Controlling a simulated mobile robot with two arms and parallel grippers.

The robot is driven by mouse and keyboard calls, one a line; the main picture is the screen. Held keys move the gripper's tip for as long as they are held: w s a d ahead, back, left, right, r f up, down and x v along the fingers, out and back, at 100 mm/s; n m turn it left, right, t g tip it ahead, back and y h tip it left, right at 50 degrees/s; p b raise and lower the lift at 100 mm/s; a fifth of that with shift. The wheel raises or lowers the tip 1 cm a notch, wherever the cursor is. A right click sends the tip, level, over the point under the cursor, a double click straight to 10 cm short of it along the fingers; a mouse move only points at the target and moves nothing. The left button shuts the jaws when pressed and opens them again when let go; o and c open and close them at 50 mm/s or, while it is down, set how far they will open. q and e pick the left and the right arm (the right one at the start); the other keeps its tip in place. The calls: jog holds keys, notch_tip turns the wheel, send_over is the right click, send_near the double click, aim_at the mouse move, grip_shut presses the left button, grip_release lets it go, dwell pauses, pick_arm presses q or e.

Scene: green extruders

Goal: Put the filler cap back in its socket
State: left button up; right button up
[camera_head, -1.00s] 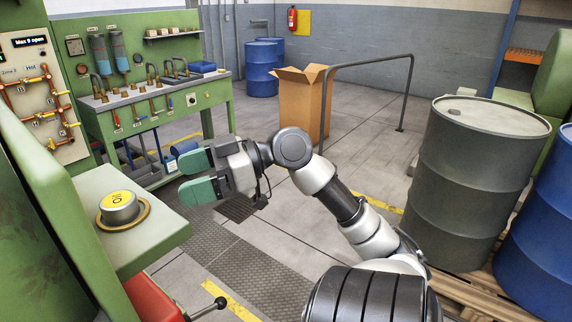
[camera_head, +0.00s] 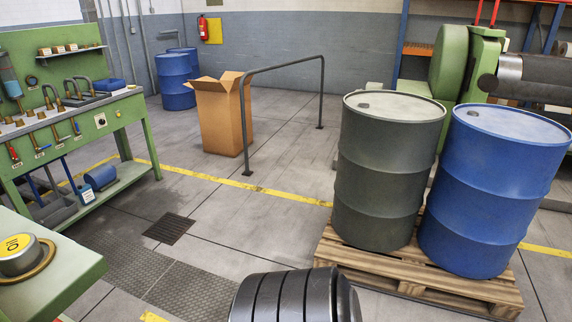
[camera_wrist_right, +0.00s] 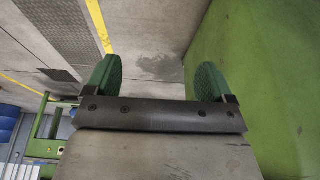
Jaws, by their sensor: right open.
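The filler cap (camera_head: 17,253) is a round silver cap with a yellow "OIL" top, at the left edge of the head view. It sits on a brass-coloured ring (camera_head: 40,272) on a green machine ledge (camera_head: 78,268); I cannot tell whether it is seated in the ring. My right gripper (camera_wrist_right: 158,72) shows only in the right wrist view. Its green-padded fingers are wide apart with nothing between them, above the floor and beside a green surface (camera_wrist_right: 265,80). The cap is not in the wrist view. My left gripper is in no view.
A green workbench (camera_head: 115,112) with taps stands at the left. A cardboard box (camera_head: 222,118) and a grey rail (camera_head: 283,65) stand behind. A dark drum (camera_head: 385,175) and a blue drum (camera_head: 490,190) stand on a wooden pallet (camera_head: 400,275) at the right. The middle floor is clear.

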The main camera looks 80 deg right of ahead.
jog(key=s+a+f+n+g, duration=0.1)
jog(key=s+a+f+n, duration=0.1)
jog(key=s+a+f, duration=0.2)
jog(key=s+a+f+n+g, duration=0.1)
jog(key=s+a+f+n, duration=0.2)
jog(key=s+a, duration=0.7)
jog(key=shift+s+a+f+g+y, duration=0.4)
jog(key=shift+s+f, duration=0.1)
jog(key=shift+s, duration=0.5)
jog(key=shift+d, duration=0.1)
